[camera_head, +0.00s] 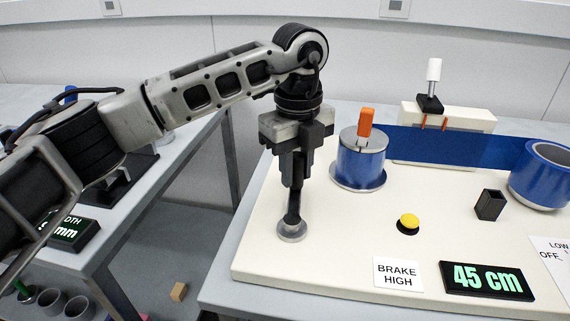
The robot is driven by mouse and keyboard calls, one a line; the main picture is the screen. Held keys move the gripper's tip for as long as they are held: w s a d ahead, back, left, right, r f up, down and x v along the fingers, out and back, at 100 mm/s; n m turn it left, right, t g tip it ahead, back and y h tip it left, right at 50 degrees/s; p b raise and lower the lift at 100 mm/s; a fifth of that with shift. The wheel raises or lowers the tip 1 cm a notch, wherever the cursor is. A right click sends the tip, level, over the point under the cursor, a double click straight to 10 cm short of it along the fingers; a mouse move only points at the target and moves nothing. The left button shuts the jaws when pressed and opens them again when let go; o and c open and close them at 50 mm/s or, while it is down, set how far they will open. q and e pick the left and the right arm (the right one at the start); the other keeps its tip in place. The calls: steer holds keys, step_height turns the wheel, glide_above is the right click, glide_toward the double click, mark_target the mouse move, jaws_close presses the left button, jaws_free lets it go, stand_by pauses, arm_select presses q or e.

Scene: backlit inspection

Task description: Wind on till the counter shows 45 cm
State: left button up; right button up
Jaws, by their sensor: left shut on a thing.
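The counter (487,280) at the board's front right reads 45 cm in green. A blue web (445,146) runs between the left spool (361,160), which has an orange handle (366,123) upright on its top, and the blue roll (541,175) at the right edge. My left gripper (294,186) points down at the board's left side, shut on a black lever (292,214) that stands on a round metal base (292,232). The lever's upper end is hidden by the fingers. A card (398,273) reads BRAKE HIGH. My right gripper is not in view.
A yellow button (408,221) and an open black holder (489,205) stand mid-board. A cream box (450,117) with a white-topped lever (433,72) stands behind the web. Another card (552,257) is cut off at right. A gap separates the left table (112,239).

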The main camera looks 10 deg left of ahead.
arm_select(q)
steer(key=shift+s+d, duration=0.1)
steer(key=shift+d, duration=0.05)
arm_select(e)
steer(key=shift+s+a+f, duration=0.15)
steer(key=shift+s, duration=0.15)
arm_select(q)
steer(key=shift+s+d, duration=0.1)
steer(key=shift+d, duration=0.9)
steer(key=o, duration=0.9)
steer(key=shift+a, duration=0.1)
steer(key=shift+r+p, duration=0.2)
steer(key=shift+p, duration=0.1)
step_height(320, 180, up, 8)
steer(key=p, duration=0.5)
steer(key=shift+f, duration=0.2)
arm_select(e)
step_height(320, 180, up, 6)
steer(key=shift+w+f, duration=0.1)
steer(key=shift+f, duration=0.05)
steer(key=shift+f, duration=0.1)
